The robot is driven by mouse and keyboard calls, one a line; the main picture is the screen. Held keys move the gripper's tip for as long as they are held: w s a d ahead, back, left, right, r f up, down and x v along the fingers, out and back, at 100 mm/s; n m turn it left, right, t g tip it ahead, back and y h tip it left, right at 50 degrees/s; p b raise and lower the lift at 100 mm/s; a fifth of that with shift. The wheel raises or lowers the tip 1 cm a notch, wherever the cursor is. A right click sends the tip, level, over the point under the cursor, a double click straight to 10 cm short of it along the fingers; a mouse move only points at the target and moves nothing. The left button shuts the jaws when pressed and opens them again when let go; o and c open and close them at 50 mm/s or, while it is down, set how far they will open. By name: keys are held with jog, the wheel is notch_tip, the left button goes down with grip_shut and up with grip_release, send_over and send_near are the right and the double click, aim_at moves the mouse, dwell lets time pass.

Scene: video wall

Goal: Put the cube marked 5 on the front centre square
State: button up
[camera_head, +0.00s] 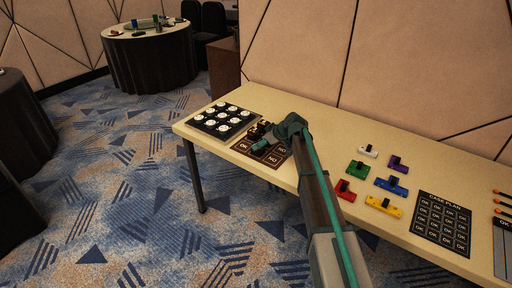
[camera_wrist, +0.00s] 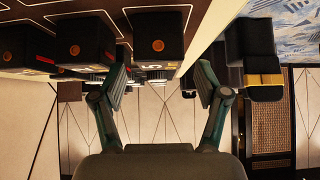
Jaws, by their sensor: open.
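In the wrist view, a dark cube (camera_wrist: 157,35) with an orange dot has a white 5 on its lower face in the picture. It is near the fingertips, between them sideways; I cannot tell whether it sits between the pads. My gripper (camera_wrist: 160,85) is open, with a finger on either side and nothing clamped. In the head view my gripper (camera_head: 262,142) is low over a brown board (camera_head: 272,160) with squares marked OK and NO. The arm hides part of this board and some squares. Small dark cubes (camera_head: 258,129) show behind the gripper; their numbers are unreadable there.
More dark cubes (camera_wrist: 82,45) stand left of the marked one. A black tray (camera_head: 222,120) of white round pieces is left of the board. Coloured blocks (camera_head: 384,203) and a CASE PLAN board (camera_head: 443,220) lie right of the arm. A dark yellow-banded object (camera_wrist: 264,85) is at right.

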jog(key=v, duration=0.7)
jog(key=shift+b, duration=0.4)
